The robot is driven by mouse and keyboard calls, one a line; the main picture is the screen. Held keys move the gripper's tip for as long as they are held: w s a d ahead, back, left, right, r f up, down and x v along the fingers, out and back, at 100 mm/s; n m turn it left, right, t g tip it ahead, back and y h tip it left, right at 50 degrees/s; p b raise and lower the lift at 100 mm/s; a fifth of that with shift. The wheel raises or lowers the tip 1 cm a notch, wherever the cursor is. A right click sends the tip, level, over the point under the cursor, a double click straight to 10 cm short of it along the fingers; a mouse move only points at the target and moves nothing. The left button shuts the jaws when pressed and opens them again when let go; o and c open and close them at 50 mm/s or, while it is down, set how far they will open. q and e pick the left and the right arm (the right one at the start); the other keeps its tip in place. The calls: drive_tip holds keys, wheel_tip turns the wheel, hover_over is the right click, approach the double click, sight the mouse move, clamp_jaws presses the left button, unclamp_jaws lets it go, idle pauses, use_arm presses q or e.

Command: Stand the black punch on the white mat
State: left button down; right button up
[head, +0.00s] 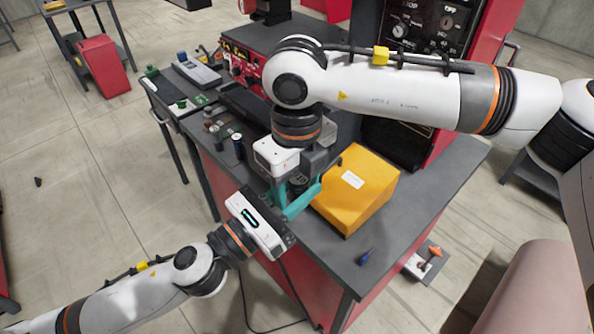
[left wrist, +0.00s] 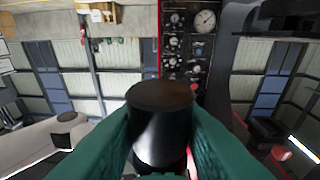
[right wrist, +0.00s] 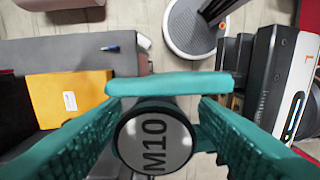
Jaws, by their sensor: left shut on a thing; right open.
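The black punch (left wrist: 162,110) is a dark cylinder clamped between the teal fingers of my left gripper (head: 288,205). Its round end, marked M10, faces the right wrist camera (right wrist: 155,143). My right gripper (head: 300,186) is open, with its fingers on both sides of the punch (right wrist: 157,120); I cannot tell whether they touch it. A teal finger of my left gripper crosses the right wrist view just above the punch. Both grippers meet above the bench, left of the yellow box. I cannot make out the white mat in any view.
The yellow box (head: 362,180) stands on the dark grey bench (head: 410,215) close to the grippers. A small blue-tipped tool (head: 366,257) lies near the front edge. Several small cylinders (head: 237,146) stand at the bench's left. Red machinery (head: 478,60) stands behind.

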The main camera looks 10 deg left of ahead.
drive_tip(key=c, duration=1.1)
use_arm(q)
drive_tip(key=c, duration=1)
unclamp_jaws()
use_arm(e)
clamp_jaws()
